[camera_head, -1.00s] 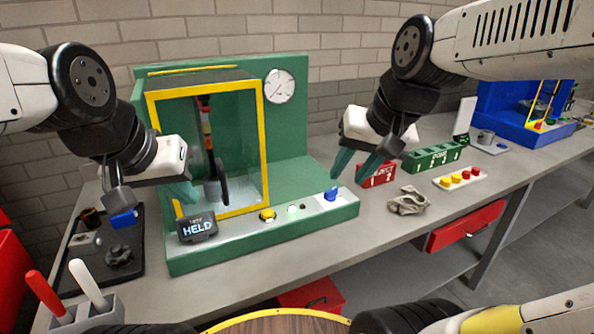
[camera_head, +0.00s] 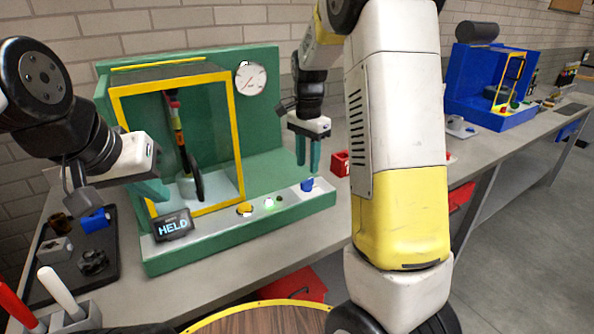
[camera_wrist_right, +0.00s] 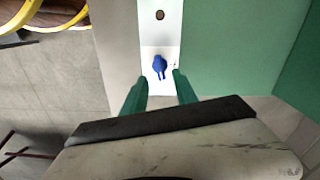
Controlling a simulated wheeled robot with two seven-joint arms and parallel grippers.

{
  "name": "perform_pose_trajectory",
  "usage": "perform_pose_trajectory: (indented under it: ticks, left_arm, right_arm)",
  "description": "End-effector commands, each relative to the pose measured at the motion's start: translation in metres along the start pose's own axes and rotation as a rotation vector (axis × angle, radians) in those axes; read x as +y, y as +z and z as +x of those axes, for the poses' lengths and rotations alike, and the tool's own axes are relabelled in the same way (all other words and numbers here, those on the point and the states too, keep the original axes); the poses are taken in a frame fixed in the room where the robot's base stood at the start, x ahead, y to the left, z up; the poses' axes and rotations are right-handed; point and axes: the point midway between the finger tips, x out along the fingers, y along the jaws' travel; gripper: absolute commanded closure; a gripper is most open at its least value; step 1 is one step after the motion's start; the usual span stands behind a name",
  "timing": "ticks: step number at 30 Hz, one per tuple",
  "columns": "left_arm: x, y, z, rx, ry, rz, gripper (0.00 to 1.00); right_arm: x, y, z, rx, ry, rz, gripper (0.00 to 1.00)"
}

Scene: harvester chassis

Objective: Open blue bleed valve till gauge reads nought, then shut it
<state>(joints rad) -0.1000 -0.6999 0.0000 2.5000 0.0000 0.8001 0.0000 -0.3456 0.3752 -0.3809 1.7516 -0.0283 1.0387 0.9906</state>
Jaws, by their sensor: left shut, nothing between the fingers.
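The blue bleed valve (camera_head: 307,184) sits on the pale right end of the green test rig's front ledge (camera_head: 225,228). It also shows in the right wrist view (camera_wrist_right: 159,66), its handle pointing down the picture. My right gripper (camera_head: 308,170) points down above the valve, fingers apart and empty. In the right wrist view the valve appears just beyond the gap between the fingertips (camera_wrist_right: 160,78). The round white gauge (camera_head: 250,78) is on the rig's back panel; its reading is too small to tell. My left gripper (camera_head: 162,190) is shut and empty by the rig's left front edge.
A yellow-framed clear guard (camera_head: 240,150) stands behind. A black tray (camera_head: 112,262) lies left. My right arm hides part of the bench.

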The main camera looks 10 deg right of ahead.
Motion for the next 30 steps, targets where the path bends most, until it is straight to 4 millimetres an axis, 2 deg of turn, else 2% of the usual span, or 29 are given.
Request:
perform_pose_trajectory:
  ticks: [3, 9, 13, 21, 26, 27, 30]
  left_arm:
    - [0.000, 0.000, 0.000, 0.000, 0.000, 0.000, 1.00]
    - [0.000, 0.000, 0.000, 0.000, 0.000, 0.000, 1.00]
    - [0.000, 0.000, 0.000, 0.000, 0.000, 0.000, 1.00]
    - [0.000, 0.000, 0.000, 0.000, 0.000, 0.000, 1.00]
    - [0.000, 0.000, 0.000, 0.000, 0.000, 0.000, 1.00]
    - [0.000, 0.000, 0.000, 0.000, 0.000, 0.000, 1.00]
    - [0.000, 0.000, 0.000, 0.000, 0.000, 0.000, 1.00]
  right_arm:
    - [0.001, 0.000, 0.021, -0.002, 0.003, 0.001, 0.65]
    - [0.001, 0.001, 0.048, -0.002, 0.002, -0.001, 0.65]
    - [0.000, 0.000, 0.056, 0.000, 0.000, -0.002, 0.65]
    - [0.000, 0.000, 0.057, 0.000, -0.001, -0.002, 0.65]
    - [0.000, 0.000, 0.057, 0.000, -0.001, -0.002, 0.97]
    - [0.000, 0.000, 0.057, 0.000, -0.001, -0.002, 1.00]
    - [0.000, 0.000, 0.057, 0.000, -0.001, -0.002, 1.00]
